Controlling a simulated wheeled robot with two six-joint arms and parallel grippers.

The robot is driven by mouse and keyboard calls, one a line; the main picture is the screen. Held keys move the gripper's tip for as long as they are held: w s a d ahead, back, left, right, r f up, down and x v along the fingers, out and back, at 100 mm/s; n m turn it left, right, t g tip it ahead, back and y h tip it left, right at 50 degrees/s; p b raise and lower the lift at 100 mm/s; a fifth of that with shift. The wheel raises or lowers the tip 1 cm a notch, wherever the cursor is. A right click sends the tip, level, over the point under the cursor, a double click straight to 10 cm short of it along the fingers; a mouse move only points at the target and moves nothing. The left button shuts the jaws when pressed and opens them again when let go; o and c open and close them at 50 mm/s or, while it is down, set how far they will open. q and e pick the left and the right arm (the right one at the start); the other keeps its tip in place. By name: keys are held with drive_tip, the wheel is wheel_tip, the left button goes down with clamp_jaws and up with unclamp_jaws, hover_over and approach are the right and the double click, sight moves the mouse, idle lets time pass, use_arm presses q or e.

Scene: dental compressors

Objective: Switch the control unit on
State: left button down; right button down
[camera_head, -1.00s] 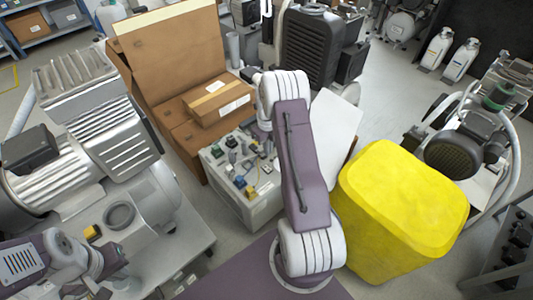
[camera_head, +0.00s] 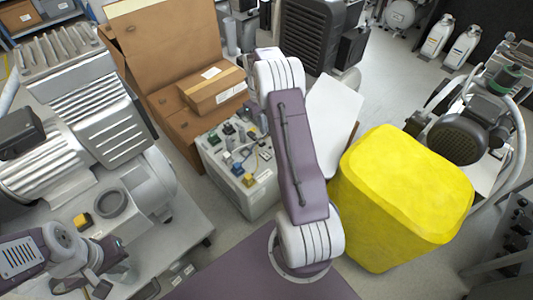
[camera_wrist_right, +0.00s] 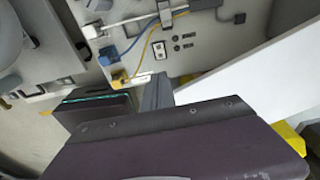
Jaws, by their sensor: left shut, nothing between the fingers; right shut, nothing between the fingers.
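The control unit (camera_head: 245,193) is a light grey box on the floor in the middle of the head view. Its top panel carries several coloured plugs, cables and small switches. In the right wrist view its panel (camera_wrist_right: 205,30) shows a blue plug, a yellow plug and a small framed switch (camera_wrist_right: 159,50). My right gripper (camera_wrist_right: 157,92) is shut and empty, close to the panel's edge; I cannot tell if it touches. In the head view my right arm hides it. My left gripper (camera_head: 103,288) is shut and empty at the lower left, far from the unit.
Cardboard boxes (camera_head: 165,50) stand behind the unit. A yellow block (camera_head: 400,195) and a white board (camera_head: 333,110) are to its right. A large grey compressor (camera_head: 75,130) fills the left. Another compressor (camera_head: 455,135) stands at the right.

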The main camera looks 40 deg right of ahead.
sight(268, 157)
drive_tip(key=shift+r, duration=0.15)
drive_tip(key=f+b, duration=0.3)
drive_tip(key=f, duration=0.1)
drive_tip(key=s+f+b, duration=0.1)
drive_tip(key=f+b, duration=0.2)
drive_tip(key=f, duration=0.2)
drive_tip(key=f+b, duration=0.3)
drive_tip(key=f, duration=0.2)
drive_tip(key=shift+s, duration=0.35)
drive_tip(key=shift+d, duration=0.1)
